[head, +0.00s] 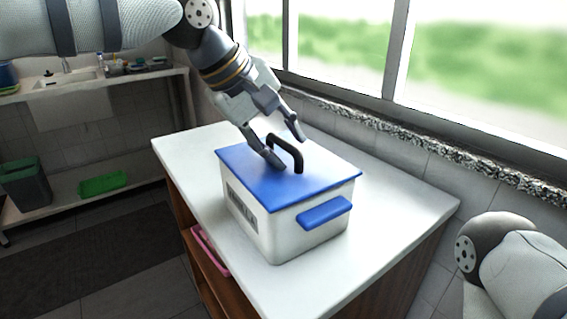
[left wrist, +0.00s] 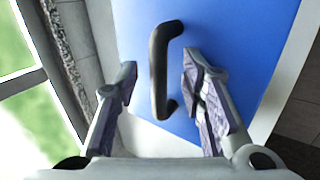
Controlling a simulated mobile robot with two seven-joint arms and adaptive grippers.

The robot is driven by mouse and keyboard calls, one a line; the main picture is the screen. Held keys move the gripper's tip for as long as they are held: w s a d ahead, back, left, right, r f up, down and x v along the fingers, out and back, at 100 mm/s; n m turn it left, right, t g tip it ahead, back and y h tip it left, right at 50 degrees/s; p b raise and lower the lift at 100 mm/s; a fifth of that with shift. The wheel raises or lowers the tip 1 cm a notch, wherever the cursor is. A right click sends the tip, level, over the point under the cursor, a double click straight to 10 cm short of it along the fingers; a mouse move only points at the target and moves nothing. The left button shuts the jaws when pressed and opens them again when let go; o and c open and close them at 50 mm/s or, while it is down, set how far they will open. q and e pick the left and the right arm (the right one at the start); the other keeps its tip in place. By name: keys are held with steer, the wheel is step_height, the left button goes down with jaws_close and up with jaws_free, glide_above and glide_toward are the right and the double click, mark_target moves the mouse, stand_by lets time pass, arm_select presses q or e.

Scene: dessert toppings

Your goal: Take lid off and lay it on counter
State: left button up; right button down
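A white box (head: 284,235) with a blue side handle (head: 325,213) stands on the white counter (head: 400,205). Its flat blue lid (head: 318,172) lies on top, with a black arched handle (head: 297,160). My left gripper (head: 285,150) is over the lid with its fingers spread, close to the black handle. In the left wrist view the black handle (left wrist: 158,70) stands between the open fingers (left wrist: 157,72), apart from both, above the blue lid (left wrist: 225,30). Of my right arm only a part shows at the lower right; its gripper is out of view.
The counter has bare room left of the box and to its right. A window and granite sill (head: 400,128) run along the right side. A sink shelf (head: 90,83), a dark bin (head: 25,183) and a green tray (head: 103,184) are at the left. A pink item (head: 209,248) lies on a shelf below the counter.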

arm_select(q)
steer(key=shift+r, duration=0.1)
jaws_close()
